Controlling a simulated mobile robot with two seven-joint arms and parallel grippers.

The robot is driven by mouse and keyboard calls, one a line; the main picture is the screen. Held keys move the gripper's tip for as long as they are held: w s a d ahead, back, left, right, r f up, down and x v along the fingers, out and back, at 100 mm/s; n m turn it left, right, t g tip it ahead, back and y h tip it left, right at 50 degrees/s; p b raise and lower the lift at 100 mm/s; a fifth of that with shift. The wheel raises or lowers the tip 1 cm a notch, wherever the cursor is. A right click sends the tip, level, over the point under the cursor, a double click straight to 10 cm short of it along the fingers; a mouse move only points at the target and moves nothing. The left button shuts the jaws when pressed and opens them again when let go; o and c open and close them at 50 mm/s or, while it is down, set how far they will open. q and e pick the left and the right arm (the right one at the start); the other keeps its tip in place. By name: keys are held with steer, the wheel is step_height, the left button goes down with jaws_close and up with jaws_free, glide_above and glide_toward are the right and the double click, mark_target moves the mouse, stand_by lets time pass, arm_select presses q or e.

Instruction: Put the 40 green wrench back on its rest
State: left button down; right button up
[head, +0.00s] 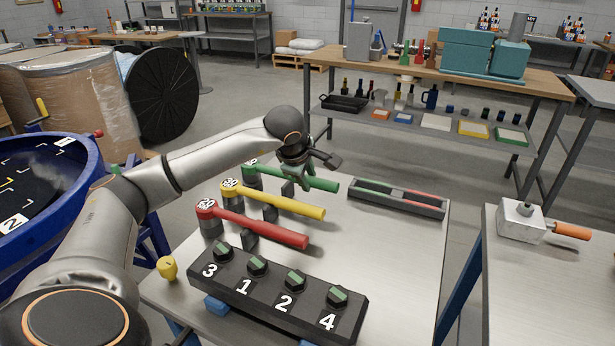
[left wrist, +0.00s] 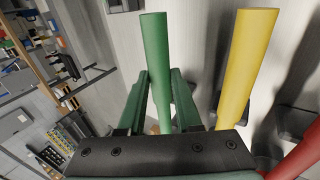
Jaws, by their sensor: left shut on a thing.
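The green wrench (head: 318,184) lies in the row on the grey table, behind the yellow wrench (head: 290,206) and the red wrench (head: 265,230). Its labelled head stands at the left, partly hidden by my arm. My left gripper (head: 301,176) is shut on the green wrench's handle from above. In the left wrist view the green handle (left wrist: 156,60) runs between the two fingers (left wrist: 158,100). A dark rest post (head: 288,190) stands under the green handle; whether they touch cannot be told. My right gripper is in neither view.
A black block (head: 275,300) with several green-topped knobs numbered 3, 1, 2, 4 is in front. A dark tray (head: 397,197) with red and green bars lies right of the wrenches. A blue drum (head: 85,165) stands left. A side table with a metal block (head: 520,222) stands right.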

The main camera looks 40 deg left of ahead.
arm_select(q)
steer(key=shift+f+b, duration=0.3)
steer(key=shift+f, duration=0.1)
stand_by(0.4)
steer(key=c, duration=0.7)
jaws_free()
steer(key=shift+o, duration=0.9)
steer(key=shift+f, duration=0.1)
steer(key=v, duration=1.2)
steer(key=shift+s+r, duration=0.2)
steer(key=shift+r, duration=0.15)
